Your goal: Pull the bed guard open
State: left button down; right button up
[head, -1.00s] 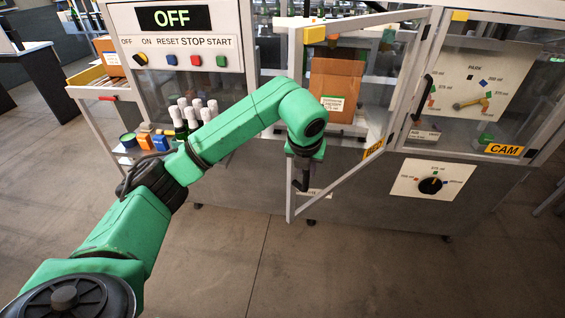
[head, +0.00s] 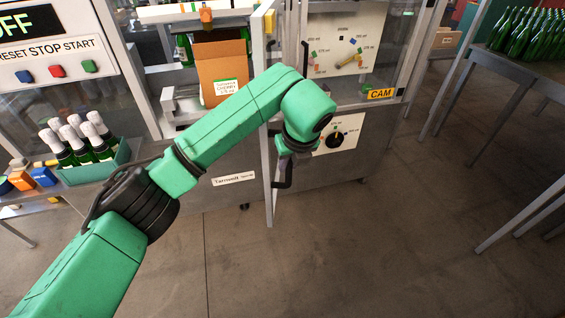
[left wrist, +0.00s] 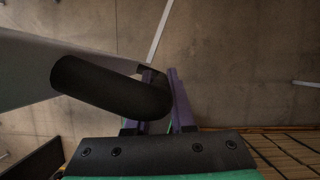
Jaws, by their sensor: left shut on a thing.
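The bed guard (head: 268,207) is a grey-framed hinged door on the machine. It stands swung out from the bay and shows almost edge-on in the head view. My left gripper (head: 284,166) is at its outer side, shut on the black guard handle (head: 281,184). In the left wrist view the handle (left wrist: 105,87) is a thick black bar running between the purple fingers (left wrist: 162,98). The fingers partly hide behind it. My right gripper is out of view.
A cardboard carton (head: 222,68) stands in the uncovered bay. Foil-topped bottles (head: 75,140) stand at left. A table of green bottles (head: 530,62) stands at right. Floor in front is clear.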

pick_arm(q)
jog(key=shift+w+r, duration=0.1)
jog(key=shift+r, duration=0.05)
jog(key=c, duration=0.8)
grip_release()
jog(key=shift+o, duration=0.2)
jog(key=b+v, duration=0.2)
jog(key=v, duration=1.2)
jog(key=shift+r+b, duration=0.15)
jog(key=shift+b, duration=0.2)
jog(key=shift+c, duration=0.4)
